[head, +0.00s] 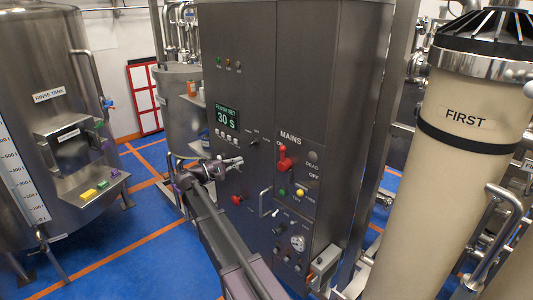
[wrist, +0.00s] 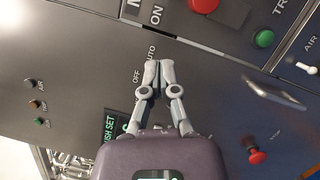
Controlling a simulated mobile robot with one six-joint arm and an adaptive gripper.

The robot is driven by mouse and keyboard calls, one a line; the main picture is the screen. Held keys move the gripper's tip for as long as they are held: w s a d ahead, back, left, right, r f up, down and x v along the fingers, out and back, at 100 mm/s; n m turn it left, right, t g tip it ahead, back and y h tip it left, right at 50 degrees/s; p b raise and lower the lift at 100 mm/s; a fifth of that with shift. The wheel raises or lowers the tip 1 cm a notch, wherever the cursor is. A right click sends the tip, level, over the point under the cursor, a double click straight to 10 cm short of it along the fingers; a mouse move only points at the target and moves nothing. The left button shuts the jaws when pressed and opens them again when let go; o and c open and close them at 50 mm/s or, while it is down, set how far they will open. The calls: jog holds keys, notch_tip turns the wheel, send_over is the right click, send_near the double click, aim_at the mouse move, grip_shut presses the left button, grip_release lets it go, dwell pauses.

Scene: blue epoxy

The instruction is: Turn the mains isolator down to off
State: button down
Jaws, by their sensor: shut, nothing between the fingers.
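The mains isolator is a red handle (head: 286,160) on the dark cabinet front, under the word MAINS. It points up towards the ON mark, with DEAD and OFF lettered lower to its right. In the wrist view only part of a red piece (wrist: 203,4) shows at the top edge, beside the ON lettering. My gripper (head: 239,161) is in front of the cabinet, left of the handle and apart from it. In the wrist view my gripper (wrist: 160,64) has its fingertips together, with nothing between them.
A metal bar handle (head: 264,201) stands out from the cabinet below the isolator. A red button (head: 237,199), a green button (head: 283,191) and a yellow button (head: 299,192) sit lower on the front. A large cream cylinder (head: 462,160) marked FIRST stands at right.

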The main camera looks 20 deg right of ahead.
jog(key=shift+d, duration=0.15)
jog(key=s+d+r+p, duration=0.1)
jog(key=d+r+p, duration=0.1)
jog(key=d, duration=1)
jog(key=shift+s+d+r, duration=0.15)
jog(key=shift+s+d, duration=0.1)
jog(key=shift+s, duration=0.15)
jog(key=shift+s+d+r+m+p, duration=0.1)
jog(key=shift+s+d+m+p, duration=0.1)
jog(key=shift+d+m+p, duration=0.1)
